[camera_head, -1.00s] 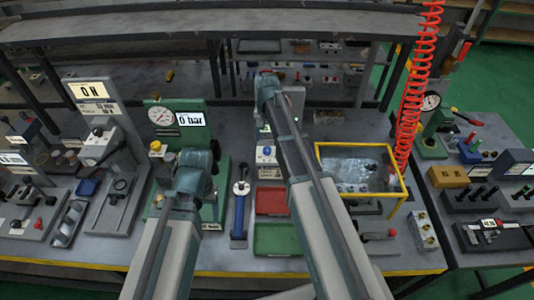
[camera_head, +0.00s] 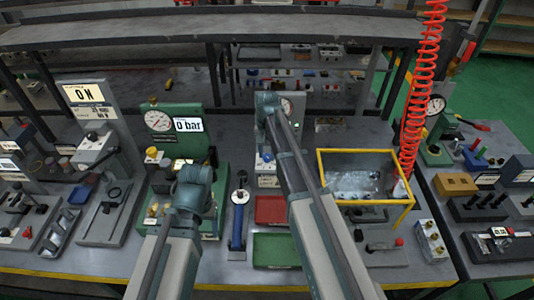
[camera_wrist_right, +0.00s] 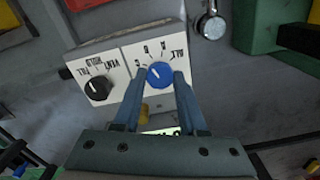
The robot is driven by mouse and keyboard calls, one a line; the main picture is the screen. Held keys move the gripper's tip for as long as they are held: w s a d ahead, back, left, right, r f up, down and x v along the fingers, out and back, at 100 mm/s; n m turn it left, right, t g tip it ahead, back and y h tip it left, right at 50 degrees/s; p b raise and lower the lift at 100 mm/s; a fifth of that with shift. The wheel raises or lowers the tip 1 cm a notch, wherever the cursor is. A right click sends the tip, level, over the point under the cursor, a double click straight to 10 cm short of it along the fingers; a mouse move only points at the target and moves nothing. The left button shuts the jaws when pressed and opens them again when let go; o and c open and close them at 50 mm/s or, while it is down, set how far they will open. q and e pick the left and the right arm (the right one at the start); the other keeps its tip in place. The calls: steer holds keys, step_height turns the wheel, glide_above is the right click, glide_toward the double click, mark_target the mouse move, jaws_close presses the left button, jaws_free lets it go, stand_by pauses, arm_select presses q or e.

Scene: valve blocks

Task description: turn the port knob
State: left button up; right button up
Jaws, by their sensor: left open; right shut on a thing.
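In the right wrist view a blue round knob (camera_wrist_right: 160,74) sits on a pale block (camera_wrist_right: 123,52) with letters printed around it. The lettering looks upside down, with "ALL" at the upper right. A short white mark on the knob points up and to the left. A black knob (camera_wrist_right: 98,88) with "VENT", "HOLD" and "FILL" is on the same block, left of the blue one. My right gripper (camera_wrist_right: 160,80) is shut on the blue knob, one finger on each side. In the head view my left gripper (camera_head: 193,182) hangs before the green gauge stand; its fingers are hidden.
A yellow-framed bin (camera_head: 366,152) stands right of my right arm. A red tray (camera_head: 271,209) and a green tray (camera_head: 276,250) lie between the arms. A green gauge stand (camera_head: 185,148) reading "0 bar" is behind my left arm.

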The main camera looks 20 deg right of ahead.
jaws_close()
steer(key=n, duration=0.4)
steer(key=shift+n, duration=1.9)
steer(key=o, duration=0.9)
jaws_free()
